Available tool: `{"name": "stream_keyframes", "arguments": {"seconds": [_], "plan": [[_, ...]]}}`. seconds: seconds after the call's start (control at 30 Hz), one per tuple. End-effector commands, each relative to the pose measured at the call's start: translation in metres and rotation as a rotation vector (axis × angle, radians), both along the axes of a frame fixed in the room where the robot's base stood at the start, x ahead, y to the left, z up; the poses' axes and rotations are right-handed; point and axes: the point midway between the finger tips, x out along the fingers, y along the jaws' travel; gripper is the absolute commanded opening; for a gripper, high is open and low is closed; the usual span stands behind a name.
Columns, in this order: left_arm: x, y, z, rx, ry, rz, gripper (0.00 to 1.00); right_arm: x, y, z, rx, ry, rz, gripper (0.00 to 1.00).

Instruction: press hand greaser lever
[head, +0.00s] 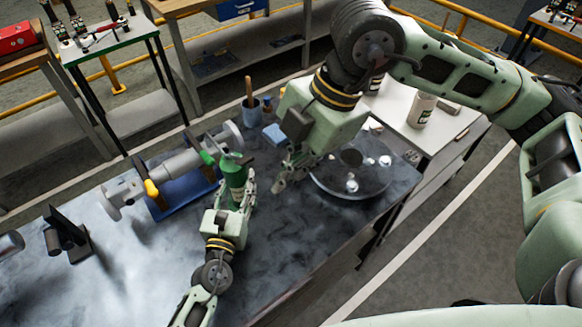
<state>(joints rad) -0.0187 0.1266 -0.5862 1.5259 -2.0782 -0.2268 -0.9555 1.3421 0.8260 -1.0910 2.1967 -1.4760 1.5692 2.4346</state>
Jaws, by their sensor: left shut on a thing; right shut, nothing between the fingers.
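The green hand greaser (233,171) stands upright near the middle of the dark worktable. My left gripper (243,188) is shut on its body from the front right. A darker cap tops the greaser; its lever is too small to make out clearly. My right gripper (279,187) is shut and empty, just right of the greaser and apart from it. The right gripper points down and left over the table.
A silver pump (180,168) on a blue base (185,193) lies left of the greaser. A cup with a brush (250,112) and a blue block (274,134) stand behind. A round tray (335,185) with small parts is at right. The table front (290,245) is clear.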

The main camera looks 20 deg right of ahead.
Motion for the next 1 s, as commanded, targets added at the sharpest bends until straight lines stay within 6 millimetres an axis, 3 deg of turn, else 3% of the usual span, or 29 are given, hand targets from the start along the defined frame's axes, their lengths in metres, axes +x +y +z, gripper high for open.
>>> {"name": "stream_keyframes", "arguments": {"seconds": [0.2,0.37,0.73,1.0], "plan": [[0.0,0.0,0.001,-0.001,-0.002,0.0,0.0,0.002,0.001,0.0,0.008,0.017,-0.006,0.0],[0.0,0.0,0.001,-0.001,-0.002,0.0,0.0,0.015,0.006,0.001,0.062,0.13,-0.045,0.0],[0.0,0.0,0.001,-0.001,-0.002,0.001,0.0,0.068,0.015,0.012,0.416,0.636,-0.177,0.0],[0.0,0.0,0.001,-0.001,-0.002,0.001,0.0,0.116,-0.003,0.009,0.788,0.98,-0.27,0.0]]}}
